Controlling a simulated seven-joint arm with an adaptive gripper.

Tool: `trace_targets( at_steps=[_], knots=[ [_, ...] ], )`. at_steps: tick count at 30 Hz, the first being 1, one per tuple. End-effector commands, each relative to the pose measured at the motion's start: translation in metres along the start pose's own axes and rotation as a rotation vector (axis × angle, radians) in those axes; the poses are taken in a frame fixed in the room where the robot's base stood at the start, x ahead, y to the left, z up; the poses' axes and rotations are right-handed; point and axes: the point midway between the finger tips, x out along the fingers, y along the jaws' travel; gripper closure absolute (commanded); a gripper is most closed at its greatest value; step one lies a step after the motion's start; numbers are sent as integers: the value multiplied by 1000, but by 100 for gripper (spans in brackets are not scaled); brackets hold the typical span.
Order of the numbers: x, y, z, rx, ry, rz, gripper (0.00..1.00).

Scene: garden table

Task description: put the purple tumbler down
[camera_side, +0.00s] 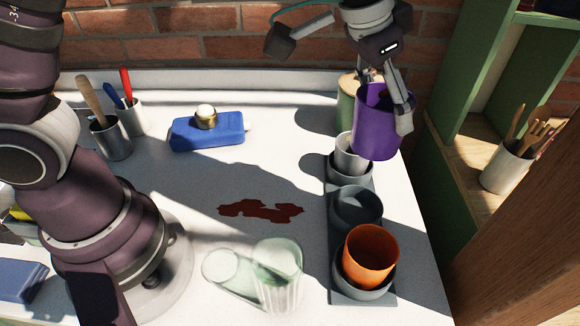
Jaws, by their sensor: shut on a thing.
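The purple tumbler (374,128) is upright in my gripper (388,98) at the back right of the table. One finger is outside its right wall; the other is partly hidden behind its rim. The tumbler appears to be above the table, overlapping the back end of a dark grey rack (336,240) in this view; its exact height cannot be told. The rack's middle round holder (357,208) is empty. Its front holder has an orange tumbler (371,257), and its back holder has a light grey cup (346,156).
A green canister (345,108) stands close behind the purple tumbler. A clear glass (277,275) stands left of the rack's front. A dark red patch (259,210) lies mid-table. A blue block (207,132) and utensil cups (112,140) are at the back left. Green shelving (470,110) borders the right.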

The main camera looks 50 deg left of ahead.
Motion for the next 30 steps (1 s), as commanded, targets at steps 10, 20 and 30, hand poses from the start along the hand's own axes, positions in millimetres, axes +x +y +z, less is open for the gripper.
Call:
trace_targets(
  at_steps=[10,20,30],
  knots=[
    [1,-71,10,-407,-24,-169,66],
    [-12,-148,38,-914,-16,-379,66],
    [0,-176,64,-1130,-3,-472,66]
  ],
)
